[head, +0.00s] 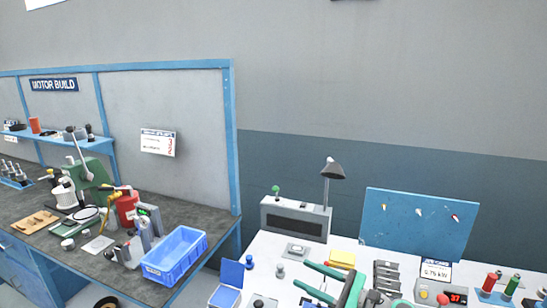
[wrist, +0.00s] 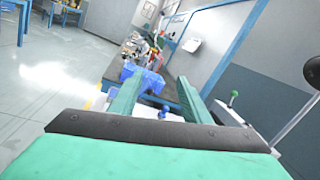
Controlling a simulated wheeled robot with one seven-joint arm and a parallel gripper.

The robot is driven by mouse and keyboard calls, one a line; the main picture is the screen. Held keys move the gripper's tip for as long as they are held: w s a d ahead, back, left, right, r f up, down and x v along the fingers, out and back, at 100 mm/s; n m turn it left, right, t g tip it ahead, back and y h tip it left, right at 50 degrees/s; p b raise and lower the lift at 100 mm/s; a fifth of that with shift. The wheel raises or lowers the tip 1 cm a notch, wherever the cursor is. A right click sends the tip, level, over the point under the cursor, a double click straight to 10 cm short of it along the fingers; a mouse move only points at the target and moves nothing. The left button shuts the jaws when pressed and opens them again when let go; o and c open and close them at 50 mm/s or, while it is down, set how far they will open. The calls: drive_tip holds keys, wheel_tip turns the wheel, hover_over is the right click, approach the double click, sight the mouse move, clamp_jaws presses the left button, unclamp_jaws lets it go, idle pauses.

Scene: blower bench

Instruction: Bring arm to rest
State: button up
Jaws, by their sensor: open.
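My gripper (head: 303,275) is at the bottom middle of the head view, above the white bench (head: 258,247). Its two green fingers are apart and point to the left, with nothing between them. In the wrist view the same gripper (wrist: 157,82) shows both fingers spread. The blue bin (wrist: 150,85) shows beyond them, partly hidden by the left finger. The rest of my arm is mostly out of the head view.
A blue bin (head: 175,254) stands on the dark bench at the left. A grey box (head: 295,219), a desk lamp (head: 332,170) and a blue tool panel (head: 418,225) stand at the back of the white bench. Several small parts lie around my gripper. Open floor (wrist: 60,110) shows left in the wrist view.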

drive_tip(key=s+a+m+t+h, duration=0.1)
drive_tip(key=s+a+m+t, duration=0.4)
drive_tip(key=a+m+t, duration=0.45)
drive_tip(key=s+a+m+t+h, duration=0.1)
drive_tip(key=s+a+m+t, duration=0.4)
drive_tip(key=m, duration=0.7)
drive_tip(key=s+f+m+g+h, duration=0.1)
drive_tip(key=s+f+m+h, duration=0.6)
drive_tip(key=s+m, duration=0.45)
drive_tip(key=s+f+m+g+h, duration=0.1)
drive_tip(key=s+f+m+h, duration=0.4)
drive_tip(key=s+m+h, duration=0.6)
drive_tip(key=s+d+f+m+g+y, duration=0.1)
drive_tip(key=s+d+f+m+g, duration=0.1)
drive_tip(key=s, duration=0.6)
drive_tip(key=s+d+f+m+g+y, duration=0.2)
drive_tip(key=s+m+g, duration=0.3)
drive_tip(key=s, duration=0.4)
drive_tip(key=shift+d+f+m+y, duration=0.15)
drive_tip(key=shift+f+m+y, duration=0.1)
drive_tip(key=shift+m+y, duration=0.05)
